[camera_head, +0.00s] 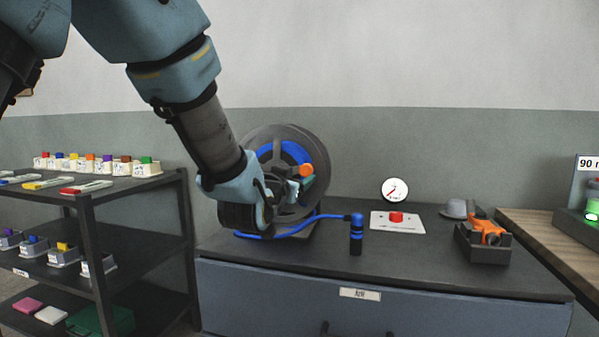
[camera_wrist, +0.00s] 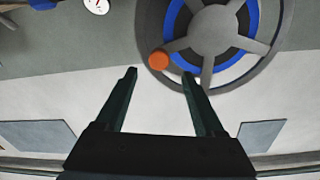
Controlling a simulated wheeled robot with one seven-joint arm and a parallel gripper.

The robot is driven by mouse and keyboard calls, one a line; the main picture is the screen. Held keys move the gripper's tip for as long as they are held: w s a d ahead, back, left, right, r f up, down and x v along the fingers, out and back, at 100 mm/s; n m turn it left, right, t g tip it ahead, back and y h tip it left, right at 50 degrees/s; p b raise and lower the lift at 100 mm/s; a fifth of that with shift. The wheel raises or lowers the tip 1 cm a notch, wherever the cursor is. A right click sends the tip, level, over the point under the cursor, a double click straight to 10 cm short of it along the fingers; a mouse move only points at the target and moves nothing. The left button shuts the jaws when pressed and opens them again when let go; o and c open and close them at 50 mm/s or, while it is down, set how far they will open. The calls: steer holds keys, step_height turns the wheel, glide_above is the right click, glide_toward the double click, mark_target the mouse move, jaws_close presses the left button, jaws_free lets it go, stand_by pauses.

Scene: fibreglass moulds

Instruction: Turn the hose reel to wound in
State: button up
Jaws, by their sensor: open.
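The hose reel (camera_head: 322,150) stands on the dark bench top, a grey wheel with blue hose wound inside. An orange crank knob (camera_head: 306,170) sticks out from its face. In the wrist view the reel (camera_wrist: 213,29) shows at the top with its spokes and blue ring, and the orange knob (camera_wrist: 158,60) lies at its lower left rim. Blue hose (camera_head: 290,231) runs from the reel to a dark and blue nozzle (camera_head: 356,235) standing on the bench. My gripper (camera_wrist: 160,75) is open and empty, its two fingers pointing toward the reel near the knob. My arm hides part of the reel.
A red button on a white plate (camera_head: 398,223), a round gauge (camera_head: 395,189), a grey hat-shaped piece (camera_head: 454,209) and an orange tool in a dark tray (camera_head: 484,256) stand to the right. A shelf rack (camera_head: 85,200) with small bins is left. The bench front is clear.

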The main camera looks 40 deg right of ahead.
mark_target(305, 171)
steer(key=p+x, duration=0.1)
steer(key=x, duration=0.6)
steer(key=shift+w+d, duration=0.1)
steer(key=shift+d, duration=0.15)
steer(key=shift+c, duration=0.2)
jaws_close()
stand_by(1.0)
